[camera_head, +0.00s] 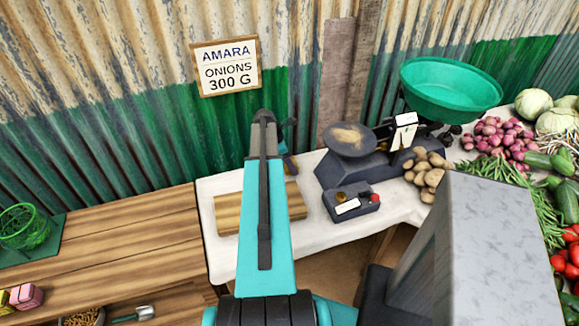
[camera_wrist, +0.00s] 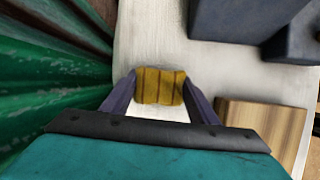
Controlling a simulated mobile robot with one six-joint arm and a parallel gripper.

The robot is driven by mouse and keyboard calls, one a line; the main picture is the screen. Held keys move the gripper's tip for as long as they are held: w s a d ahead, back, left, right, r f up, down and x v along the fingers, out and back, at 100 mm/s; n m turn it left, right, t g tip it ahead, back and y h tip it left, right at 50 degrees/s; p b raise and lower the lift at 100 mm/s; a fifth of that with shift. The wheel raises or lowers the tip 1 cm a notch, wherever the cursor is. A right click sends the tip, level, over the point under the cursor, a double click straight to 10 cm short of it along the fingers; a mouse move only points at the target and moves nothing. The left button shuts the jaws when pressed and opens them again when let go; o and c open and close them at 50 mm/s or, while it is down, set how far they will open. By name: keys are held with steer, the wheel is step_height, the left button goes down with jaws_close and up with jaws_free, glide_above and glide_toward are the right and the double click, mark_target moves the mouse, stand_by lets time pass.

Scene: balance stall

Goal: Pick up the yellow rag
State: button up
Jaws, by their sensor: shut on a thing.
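The yellow rag (camera_wrist: 160,92), with darker stripes, is between the two fingers of my gripper (camera_wrist: 160,84) in the wrist view. The fingers touch it on its left and right sides, so my gripper is shut on it. The white tabletop (camera_wrist: 150,45) lies below and around it; I cannot tell whether the rag is resting on it or just above. In the head view my teal arm hides most of my gripper and the rag, near the corrugated wall.
A wooden board (camera_head: 228,214) lies on the white table beside my arm. The green-painted wall (camera_wrist: 45,70) is close on the left in the wrist view. Potatoes (camera_head: 428,172) lie farther right.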

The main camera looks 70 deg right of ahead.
mark_target(294, 161)
steer(key=shift+r, duration=0.1)
steer(key=shift+r+b, duration=0.45)
steer(key=shift+r, duration=0.3)
steer(key=shift+r+b, duration=0.3)
steer(key=shift+r, duration=0.55)
steer(key=s+a+b, duration=0.1)
steer(key=s+a, duration=0.1)
steer(key=a, duration=0.2)
steer(key=s+a+r+b, duration=0.1)
steer(key=a, duration=0.3)
steer(key=s+a+b, duration=0.1)
steer(key=s+a, duration=0.1)
steer(key=a, duration=0.2)
steer(key=shift+s+r, duration=0.15)
steer(key=shift+s, duration=0.2)
steer(key=shift+s+a+r+p, duration=0.2)
steer(key=shift+a+p, duration=0.2)
steer(key=shift+p, duration=0.2)
steer(key=shift+s+a+p, duration=0.4)
steer(key=shift+a+p, duration=0.4)
steer(key=shift+p, duration=0.25)
